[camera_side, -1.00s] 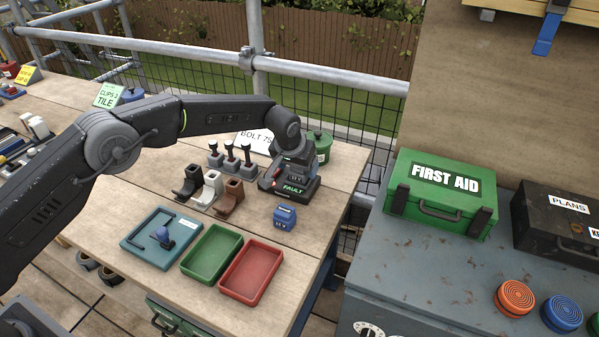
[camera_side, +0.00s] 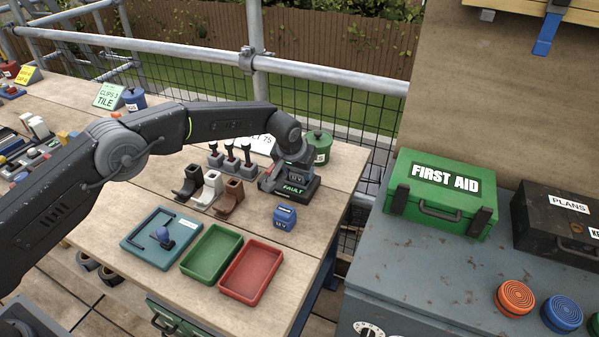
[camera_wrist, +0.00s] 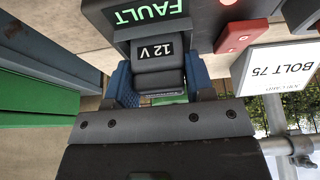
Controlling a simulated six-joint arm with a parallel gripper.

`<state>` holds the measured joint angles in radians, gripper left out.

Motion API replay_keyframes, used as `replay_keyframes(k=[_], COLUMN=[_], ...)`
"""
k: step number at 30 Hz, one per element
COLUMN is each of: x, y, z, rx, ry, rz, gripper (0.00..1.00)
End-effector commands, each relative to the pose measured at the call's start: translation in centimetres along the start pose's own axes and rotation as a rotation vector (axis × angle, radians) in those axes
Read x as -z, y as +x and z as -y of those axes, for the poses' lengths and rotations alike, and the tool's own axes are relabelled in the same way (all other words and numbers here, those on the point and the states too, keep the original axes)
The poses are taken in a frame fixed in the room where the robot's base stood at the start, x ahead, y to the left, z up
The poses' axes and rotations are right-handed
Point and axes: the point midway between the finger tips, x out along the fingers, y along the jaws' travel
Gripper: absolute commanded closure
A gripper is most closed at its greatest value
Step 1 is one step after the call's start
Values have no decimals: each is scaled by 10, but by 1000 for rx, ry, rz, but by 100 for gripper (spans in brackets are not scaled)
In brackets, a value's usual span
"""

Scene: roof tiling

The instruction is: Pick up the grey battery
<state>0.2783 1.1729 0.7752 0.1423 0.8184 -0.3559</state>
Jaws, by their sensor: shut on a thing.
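The grey battery (camera_wrist: 158,60), marked 12 V, sits in the dark charger, whose green display reads FAULT (camera_wrist: 150,12). My gripper (camera_wrist: 161,80) is shut on the battery, with a blue pad against each side in the wrist view. In the side view the battery (camera_side: 295,174) is seated in the charger (camera_side: 290,191) at the right end of the bench, with my gripper (camera_side: 294,157) directly above and partly hiding it. I cannot see a gap between battery and charger.
A blue battery (camera_side: 285,217) stands in front of the charger. A brown holder (camera_side: 229,195) and a green pot (camera_side: 319,147) are close by. Green (camera_side: 211,283) and red (camera_side: 229,294) trays lie nearer the front edge. The BOLT 75 card (camera_wrist: 278,68) stands behind.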

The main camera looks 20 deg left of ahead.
Motion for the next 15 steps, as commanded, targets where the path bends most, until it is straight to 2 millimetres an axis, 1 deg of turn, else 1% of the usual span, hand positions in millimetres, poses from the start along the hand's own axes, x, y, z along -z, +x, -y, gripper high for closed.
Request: replay_keyframes(k=[1,3,11,15], x=[0,1,2,7], y=[0,-1,-4,-15], z=[0,0,0,0], rx=[0,-1,-1,-1], ry=[0,0,0,-1], rz=[0,-2,-2,-4], gripper=[81,86,86,86])
